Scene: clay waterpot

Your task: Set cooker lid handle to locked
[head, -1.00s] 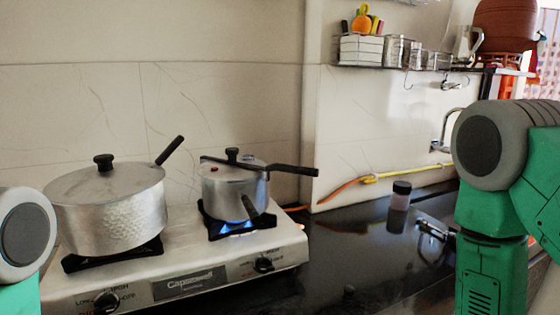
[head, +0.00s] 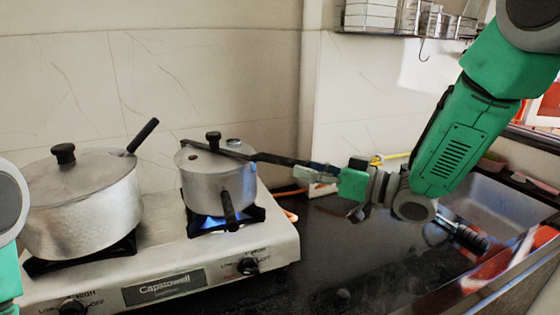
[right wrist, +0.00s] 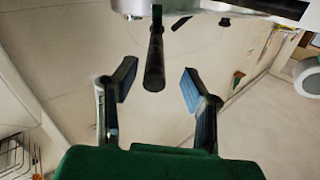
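The small metal cooker (head: 205,190) stands on the lit right burner. Its dark lid handle (head: 275,158) points right, while the body handle (head: 229,212) points toward the front, so the two are not lined up. My right gripper (head: 318,172) is at the free end of the lid handle. In the right wrist view the fingers of my right gripper (right wrist: 158,76) are open, with a dark handle (right wrist: 155,48) between them and a visible gap on both sides. Of my left arm only a joint shows at the left edge; its gripper is out of view.
A larger lidded pot (head: 85,205) with a raised handle stands on the left burner of the stove (head: 205,268). A wire rack (head: 400,18) hangs on the back wall. A sink (head: 495,205) lies to the right. The dark counter (head: 330,255) is mostly clear.

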